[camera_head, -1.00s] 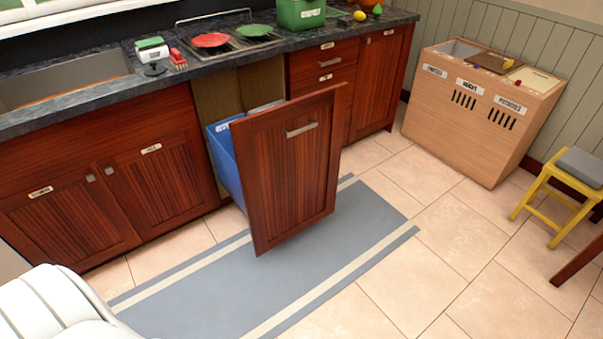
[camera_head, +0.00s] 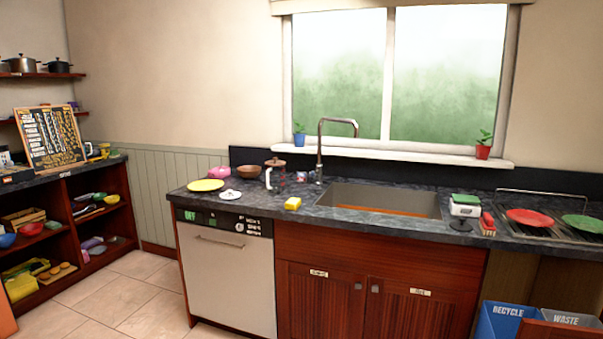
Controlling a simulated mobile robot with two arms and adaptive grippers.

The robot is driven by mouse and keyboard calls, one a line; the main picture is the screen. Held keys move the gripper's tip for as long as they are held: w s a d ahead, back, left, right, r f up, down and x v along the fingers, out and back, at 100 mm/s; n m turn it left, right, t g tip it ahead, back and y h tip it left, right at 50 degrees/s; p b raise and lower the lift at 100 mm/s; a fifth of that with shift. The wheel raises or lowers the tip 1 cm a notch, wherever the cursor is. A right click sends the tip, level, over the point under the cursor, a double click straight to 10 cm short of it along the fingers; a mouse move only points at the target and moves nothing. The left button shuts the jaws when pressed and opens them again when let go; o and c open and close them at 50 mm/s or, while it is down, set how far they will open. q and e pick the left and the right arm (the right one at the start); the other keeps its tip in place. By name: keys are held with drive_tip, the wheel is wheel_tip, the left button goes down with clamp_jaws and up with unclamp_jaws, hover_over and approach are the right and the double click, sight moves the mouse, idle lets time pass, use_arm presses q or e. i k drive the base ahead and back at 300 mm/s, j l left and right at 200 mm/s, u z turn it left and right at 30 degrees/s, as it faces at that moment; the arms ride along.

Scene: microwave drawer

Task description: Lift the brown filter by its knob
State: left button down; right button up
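A coffee press stands on the dark countertop, left of the sink. Its brown filter top (camera_head: 275,162) has a small knob and sits on the jug (camera_head: 276,182). The jug has a white handle on its left side. The knob is too small to make out in detail. Neither of my grippers is in view, and nothing touches the press.
A brown bowl (camera_head: 249,172), yellow plate (camera_head: 206,185), small white plate (camera_head: 230,195) and yellow sponge (camera_head: 293,203) lie near the press. The sink (camera_head: 380,199) and faucet (camera_head: 320,150) are to its right. A dishwasher (camera_head: 230,275) is below. Recycle and waste bins (camera_head: 500,322) stand open lower right.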

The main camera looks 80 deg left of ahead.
sight(275, 162)
drive_tip(key=u, duration=2.85)
drive_tip(key=i, duration=0.5)
drive_tip(key=u, duration=0.05)
